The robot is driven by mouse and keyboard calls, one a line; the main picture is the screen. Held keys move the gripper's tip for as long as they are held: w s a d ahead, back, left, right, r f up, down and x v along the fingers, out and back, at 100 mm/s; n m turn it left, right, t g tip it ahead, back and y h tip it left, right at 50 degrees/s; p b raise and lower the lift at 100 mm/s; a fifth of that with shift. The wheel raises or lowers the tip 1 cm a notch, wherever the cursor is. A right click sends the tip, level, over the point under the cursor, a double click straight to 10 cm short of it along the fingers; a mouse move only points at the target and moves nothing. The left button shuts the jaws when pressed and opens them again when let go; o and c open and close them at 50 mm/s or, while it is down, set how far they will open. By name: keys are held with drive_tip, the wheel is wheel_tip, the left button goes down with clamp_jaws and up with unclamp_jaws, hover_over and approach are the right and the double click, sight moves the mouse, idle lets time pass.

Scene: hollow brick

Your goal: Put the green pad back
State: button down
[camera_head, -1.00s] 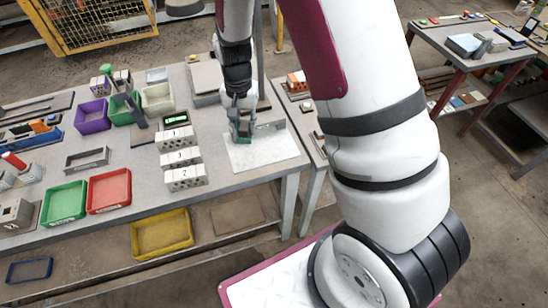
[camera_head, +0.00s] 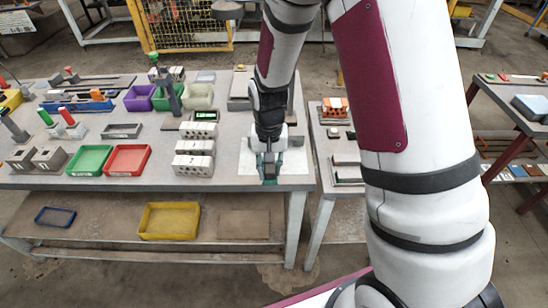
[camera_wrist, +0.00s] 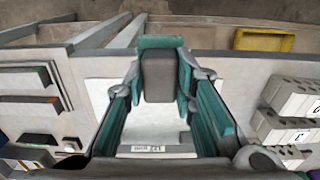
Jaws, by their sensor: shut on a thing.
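My gripper (camera_head: 269,172) points down over the front part of a white sheet (camera_head: 296,162) at the right end of the workbench. In the wrist view, its teal fingers (camera_wrist: 159,82) are closed on a dark grey block (camera_wrist: 158,77) with teal along its far edge. I cannot tell whether this is the green pad. The sheet lies below the fingers in the wrist view (camera_wrist: 100,95) and bears a printed label, partly readable. A dark piece with a bright green face (camera_head: 205,115) rests on the rear of the pale hollow bricks, left of the gripper.
Pale hollow bricks (camera_head: 194,165) stand close left of the sheet. Green (camera_head: 90,160) and red (camera_head: 128,160) trays lie farther left. A yellow tray (camera_head: 168,221) is on the lower shelf. A side table (camera_head: 345,190) with parts stands right, past a gap.

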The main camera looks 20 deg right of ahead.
drive_tip(key=w+d, duration=0.1)
drive_tip(key=w, duration=0.1)
drive_tip(key=w+d, duration=0.1)
drive_tip(key=w, duration=0.1)
drive_tip(key=w+d, duration=0.1)
drive_tip(key=w, duration=0.2)
drive_tip(key=shift+w+d+f, duration=0.1)
drive_tip(key=shift+d+f, duration=0.15)
drive_tip(key=shift+f, duration=0.15)
drive_tip(key=shift+w+d+f, duration=0.1)
drive_tip(key=shift+w+f, duration=0.1)
drive_tip(key=shift+f, duration=0.05)
drive_tip(key=shift+f+p, duration=0.5)
drive_tip(key=shift+f, duration=1)
drive_tip(key=shift+f, duration=0.2)
drive_tip(key=c, duration=1.3)
unclamp_jaws()
drive_tip(key=shift+c, duration=0.2)
drive_tip(key=shift+r, duration=0.1)
